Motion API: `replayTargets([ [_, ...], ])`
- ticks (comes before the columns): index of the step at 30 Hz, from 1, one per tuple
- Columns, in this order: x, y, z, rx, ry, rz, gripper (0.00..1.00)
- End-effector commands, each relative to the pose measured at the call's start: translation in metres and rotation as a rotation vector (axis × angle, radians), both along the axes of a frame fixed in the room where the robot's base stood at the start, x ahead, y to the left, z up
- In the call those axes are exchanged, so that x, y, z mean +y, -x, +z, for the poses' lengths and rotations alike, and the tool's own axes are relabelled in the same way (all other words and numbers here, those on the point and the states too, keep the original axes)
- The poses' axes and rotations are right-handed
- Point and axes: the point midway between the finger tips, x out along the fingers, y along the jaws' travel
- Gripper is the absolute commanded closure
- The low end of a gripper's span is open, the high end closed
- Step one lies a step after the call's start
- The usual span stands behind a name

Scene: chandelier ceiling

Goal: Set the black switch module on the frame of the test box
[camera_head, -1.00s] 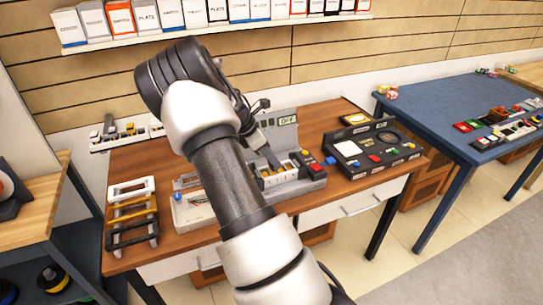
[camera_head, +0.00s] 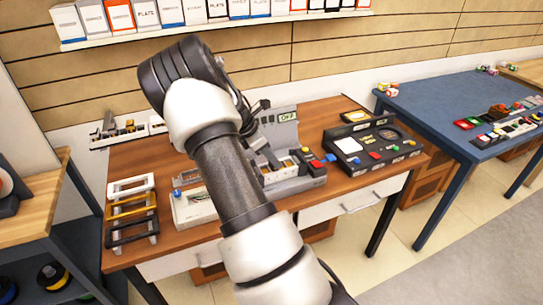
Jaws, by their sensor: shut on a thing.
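The test box (camera_head: 313,184) is a grey unit on the brown table, with an upright back panel carrying an "OFF" display (camera_head: 288,117) and several small modules in its frame. My arm crosses in front and hides its left part. My gripper (camera_head: 258,118) shows only in part, dark, behind the arm and close to the left of the back panel. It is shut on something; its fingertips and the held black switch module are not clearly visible.
A black panel (camera_head: 372,150) with coloured buttons stands right of the test box. A rack of handles (camera_head: 132,212) is at the table's left front, and a white box (camera_head: 192,208) sits beside the arm. A blue table (camera_head: 440,110) is further right.

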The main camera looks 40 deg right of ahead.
Motion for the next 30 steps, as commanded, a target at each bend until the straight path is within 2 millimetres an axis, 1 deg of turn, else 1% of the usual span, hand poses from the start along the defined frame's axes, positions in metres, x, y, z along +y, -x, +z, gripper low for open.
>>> replayTargets([
  [28,0.0005,-0.0007,-0.0043,-0.001,0.000,0.003,0.94],
  [29,0.0005,-0.0007,-0.0043,-0.001,0.000,0.003,0.62],
  [30,0.0005,-0.0006,-0.0043,-0.001,0.000,0.003,0.55],
])
